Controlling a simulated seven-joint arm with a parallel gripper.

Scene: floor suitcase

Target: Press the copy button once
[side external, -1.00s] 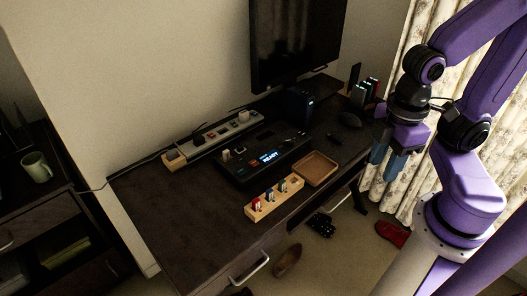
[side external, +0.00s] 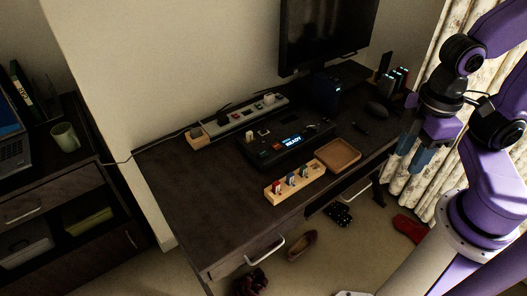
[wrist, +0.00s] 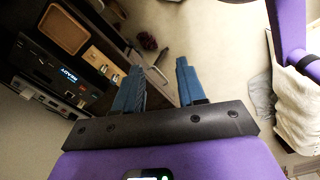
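A black device (side external: 262,158) with a lit display reading READY (side external: 291,141) lies on the dark desk. It carries small buttons and what looks like plugged-in sticks. Which button is the copy button is too small to tell. The device also shows in the wrist view (wrist: 40,68), at the left, turned on its side. My gripper (side external: 412,156) is in the air right of the desk's front edge, well apart from the device. In the wrist view its two blue fingers (wrist: 158,68) stand apart with nothing between them.
A wooden block (side external: 296,182) with several coloured sticks and a wooden tray (side external: 338,155) lie in front of the device. A power strip (side external: 240,115) runs behind it. A monitor (side external: 325,35) and a mouse (side external: 377,108) are farther back. The desk's left part is clear.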

